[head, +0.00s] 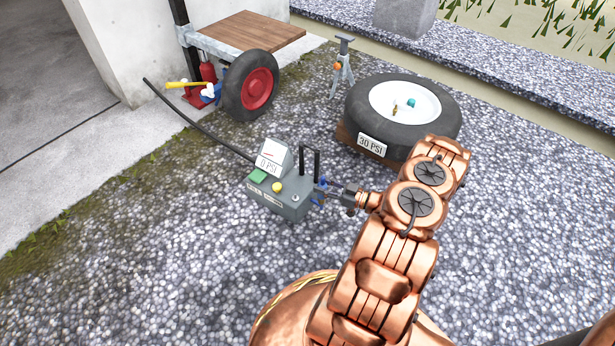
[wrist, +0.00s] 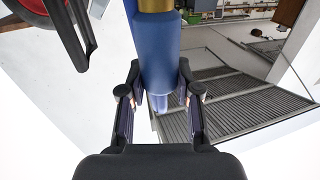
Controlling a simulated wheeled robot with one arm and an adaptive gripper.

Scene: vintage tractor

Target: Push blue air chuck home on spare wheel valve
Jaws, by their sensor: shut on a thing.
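The blue air chuck (wrist: 160,55) stands between my gripper's fingers (wrist: 159,92) in the wrist view, with brass at its upper end. My gripper (head: 322,192) is shut on it. In the head view the gripper is beside the grey inflator box, and only small blue bits of the chuck (head: 322,182) show. The spare wheel (head: 437,128) lies flat to the upper right with a "30 PSI" label. A small brass valve (head: 394,108) stands on its white disc, next to a teal piece (head: 411,102). The chuck is well apart from the valve.
The grey inflator box (head: 292,207) reads "0 PSI" and has green and yellow buttons. A black hose (head: 200,122) runs from it to the upper left. A jack stand (head: 342,70) and a red-hubbed wheel (head: 258,90) stand behind. Gravel between gripper and spare wheel is clear.

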